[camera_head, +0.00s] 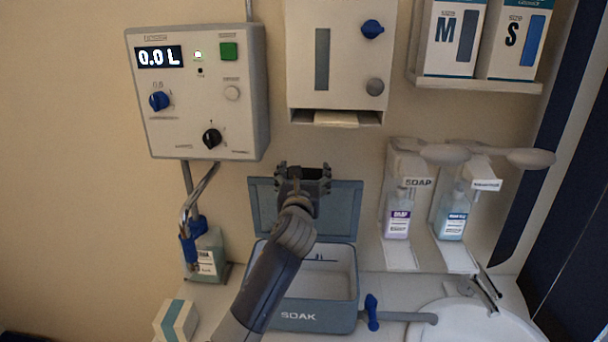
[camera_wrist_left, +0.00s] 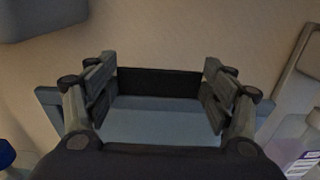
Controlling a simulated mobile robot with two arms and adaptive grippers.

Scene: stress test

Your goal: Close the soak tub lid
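The soak tub (camera_head: 298,318) is a blue-grey box marked SOAK with a pale inside, standing on the counter. Its blue-grey lid (camera_head: 341,213) stands raised at the back, near the wall, so the tub is open. My left gripper (camera_head: 304,172) is open at the lid's top edge, and my arm hides part of the lid and tub. In the left wrist view the lid (camera_wrist_left: 150,128) lies between and beyond the spread fingers of my left gripper (camera_wrist_left: 160,70). A dark bar crosses between them; I cannot tell whether they touch the lid. My right gripper is not in view.
A control box (camera_head: 196,95) reading 0.0 L and a dispenser (camera_head: 340,55) hang above. A bottle (camera_head: 208,258) and small box (camera_head: 176,320) stand left. Soap dispensers (camera_head: 398,220) and a sink (camera_head: 475,325) are right. A blue-handled tap (camera_head: 372,312) sits beside the tub.

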